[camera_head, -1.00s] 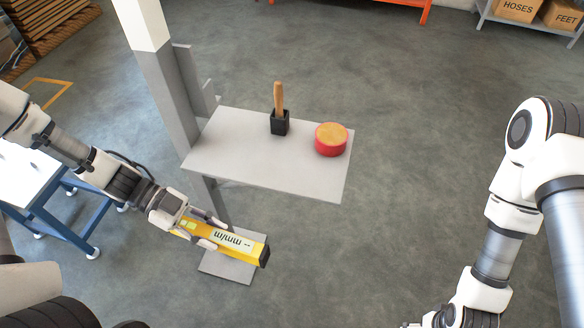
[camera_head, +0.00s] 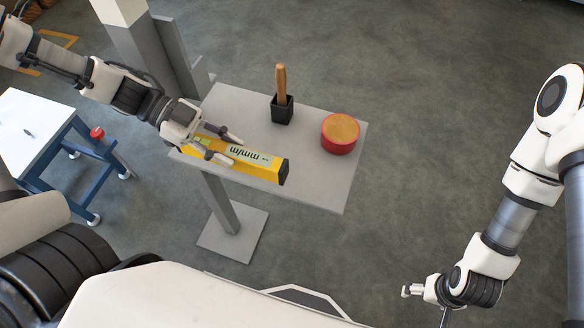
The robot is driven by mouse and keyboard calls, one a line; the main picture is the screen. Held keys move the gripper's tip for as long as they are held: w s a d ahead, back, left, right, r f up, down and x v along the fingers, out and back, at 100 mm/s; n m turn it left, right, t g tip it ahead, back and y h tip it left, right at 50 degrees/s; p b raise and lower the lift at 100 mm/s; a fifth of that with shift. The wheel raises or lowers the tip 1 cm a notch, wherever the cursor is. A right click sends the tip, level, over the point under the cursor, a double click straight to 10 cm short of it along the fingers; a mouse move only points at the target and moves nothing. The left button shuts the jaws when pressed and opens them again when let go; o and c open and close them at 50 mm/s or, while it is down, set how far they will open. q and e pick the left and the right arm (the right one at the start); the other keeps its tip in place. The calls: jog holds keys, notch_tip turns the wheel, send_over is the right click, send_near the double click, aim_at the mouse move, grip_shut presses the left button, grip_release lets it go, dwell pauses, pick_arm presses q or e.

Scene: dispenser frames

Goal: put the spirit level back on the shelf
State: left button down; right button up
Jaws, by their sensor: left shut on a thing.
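The spirit level (camera_head: 262,166) is a yellow bar with a pale label and a black end cap. My left gripper (camera_head: 228,147) is shut on its left part and holds it roughly level over the front left part of the shelf. The shelf (camera_head: 318,188) is a grey plate on a post. I cannot tell whether the level touches the shelf.
A black holder (camera_head: 282,112) with a wooden-handled tool stands at the shelf's back, and a red round tin (camera_head: 340,133) to its right. The shelf's front right is bare. A blue-legged table (camera_head: 35,125) with a white top is at the left.

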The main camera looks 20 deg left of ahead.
aim_at(273, 169)
pick_arm(q)
jog(key=shift+w+d+f+b, duration=0.3)
jog(key=shift+d+f+b, duration=0.65)
jog(key=shift+b, duration=3.6)
jog(key=w+d+b, duration=0.1)
jog(key=d, duration=0.2)
jog(key=w+d+b, duration=0.1)
jog(key=d, duration=0.2)
jog(key=w+d+b, duration=0.1)
jog(key=d, duration=0.3)
jog(key=shift+w+d, duration=0.1)
notch_tip(273, 169, down, 3)
jog(key=shift+f+b, duration=0.15)
jog(key=shift+b, duration=0.35)
jog(key=shift+w, duration=0.1)
jog(key=c, duration=0.8)
grip_release()
jog(key=shift+f, duration=0.1)
jog(key=shift+o, duration=0.2)
